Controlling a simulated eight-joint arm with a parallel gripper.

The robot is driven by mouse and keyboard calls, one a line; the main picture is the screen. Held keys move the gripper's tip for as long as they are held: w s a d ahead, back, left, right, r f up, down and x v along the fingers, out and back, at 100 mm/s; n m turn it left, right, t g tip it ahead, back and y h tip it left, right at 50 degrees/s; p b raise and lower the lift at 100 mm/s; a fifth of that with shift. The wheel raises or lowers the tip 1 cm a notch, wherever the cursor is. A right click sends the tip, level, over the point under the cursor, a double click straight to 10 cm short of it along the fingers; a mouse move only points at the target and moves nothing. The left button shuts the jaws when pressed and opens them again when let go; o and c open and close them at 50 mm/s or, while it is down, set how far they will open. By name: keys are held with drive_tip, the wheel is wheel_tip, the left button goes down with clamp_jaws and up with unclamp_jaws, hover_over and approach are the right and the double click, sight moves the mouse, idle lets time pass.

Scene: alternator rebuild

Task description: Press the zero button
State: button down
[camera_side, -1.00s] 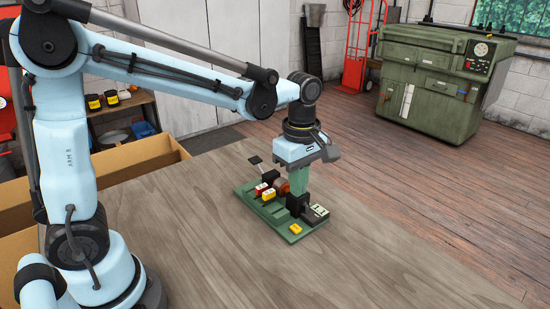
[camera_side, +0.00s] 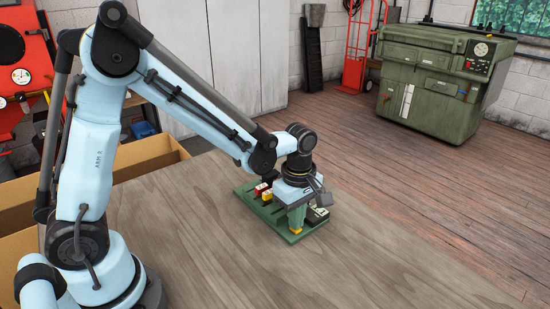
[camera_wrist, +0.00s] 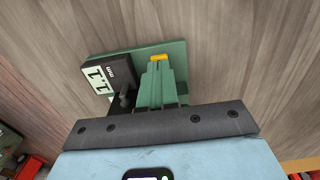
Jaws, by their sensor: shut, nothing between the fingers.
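The yellow button (camera_side: 296,231) sits near the front corner of the green base plate (camera_side: 291,239). In the wrist view the button (camera_wrist: 158,57) shows just beyond my fingertips. My gripper (camera_side: 297,227) is shut and empty, pointing down at the button; its green fingers (camera_wrist: 156,64) partly cover it. I cannot tell whether the tips touch it. A dark gauge with a pale display (camera_wrist: 97,86) reads about 1.1 mm, beside the fingers. In the side view the gauge (camera_side: 317,216) is partly hidden behind my gripper.
Red and yellow blocks (camera_side: 263,190) stand on the plate to the left of my gripper. Cardboard boxes (camera_side: 150,165) are at the left. The wooden table (camera_side: 230,265) is bare in front of the plate. A green machine (camera_side: 437,85) stands far back.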

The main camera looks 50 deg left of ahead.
drive_tip(key=shift+f, duration=0.95)
drive_tip(key=shift+r, duration=0.1)
wheel_tip(320, 180, up, 15)
drive_tip(key=shift+f, duration=0.2)
idle(0.8)
drive_tip(key=s+a+m+t, duration=0.2)
drive_tip(key=s+m+t, duration=0.1)
drive_tip(key=m, duration=0.6)
drive_tip(key=s+a+f+m+t, duration=0.1)
drive_tip(key=s+m+t, duration=0.3)
drive_tip(key=m, duration=0.5)
drive_tip(key=shift+s+a, duration=0.6)
drive_tip(key=shift+s, duration=0.2)
